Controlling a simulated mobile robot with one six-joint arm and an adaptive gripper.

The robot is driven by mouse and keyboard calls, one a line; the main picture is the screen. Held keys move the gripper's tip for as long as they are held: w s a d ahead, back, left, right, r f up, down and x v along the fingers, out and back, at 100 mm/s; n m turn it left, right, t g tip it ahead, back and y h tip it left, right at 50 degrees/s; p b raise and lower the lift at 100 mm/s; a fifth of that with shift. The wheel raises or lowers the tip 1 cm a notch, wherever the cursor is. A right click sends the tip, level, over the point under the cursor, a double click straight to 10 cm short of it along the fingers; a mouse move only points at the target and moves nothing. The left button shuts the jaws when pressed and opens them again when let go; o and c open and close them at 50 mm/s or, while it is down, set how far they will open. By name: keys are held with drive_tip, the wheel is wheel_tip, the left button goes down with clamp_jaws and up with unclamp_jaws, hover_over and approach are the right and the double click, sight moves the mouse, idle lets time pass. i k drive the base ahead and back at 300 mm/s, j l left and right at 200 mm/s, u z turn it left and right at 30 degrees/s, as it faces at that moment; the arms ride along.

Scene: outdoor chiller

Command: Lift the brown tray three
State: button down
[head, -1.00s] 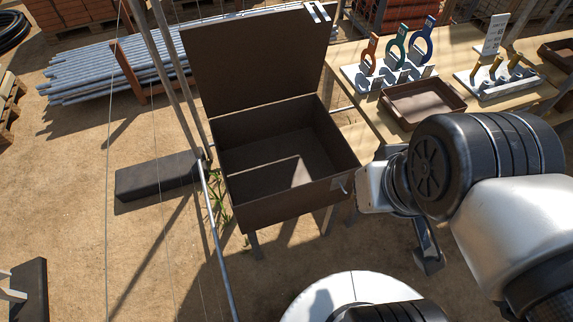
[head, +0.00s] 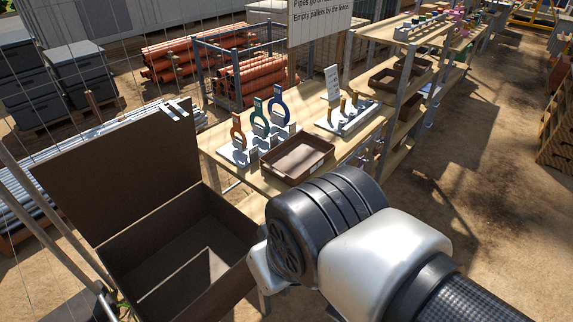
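A brown tray (head: 297,157) with low walls sits on the near end of the wooden bench (head: 228,172). It looks empty. Two more brown trays stand further right on a shelf: one nearer (head: 385,80) and one behind it (head: 412,65). I cannot tell which of these is tray three. My arm's dark and white wrist fills the lower middle, in front of the bench and just below the nearest tray in the picture. My gripper's fingers are hidden or out of frame.
An open dark box (head: 185,250) with its lid (head: 120,175) raised stands left of the bench. A white rack with brown, green and blue ring-handled tools (head: 260,125) is behind the tray. A rack with a sign (head: 345,115) is to its right. Open ground lies at right.

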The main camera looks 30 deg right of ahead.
sight(292, 162)
drive_tip(key=i+l, duration=0.2)
drive_tip(key=l, duration=0.25)
drive_tip(key=i+l, duration=0.15)
drive_tip(key=l, duration=0.25)
drive_tip(key=i+l, duration=0.2)
drive_tip(key=l, duration=0.25)
drive_tip(key=i+l, duration=0.2)
drive_tip(key=l, duration=0.2)
drive_tip(key=i+l, duration=0.15)
drive_tip(key=l, duration=0.3)
drive_tip(key=i+l, duration=0.2)
drive_tip(key=l, duration=0.2)
drive_tip(key=i+l, duration=0.2)
drive_tip(key=l, duration=0.25)
drive_tip(key=i+l, duration=0.15)
drive_tip(key=l, duration=0.25)
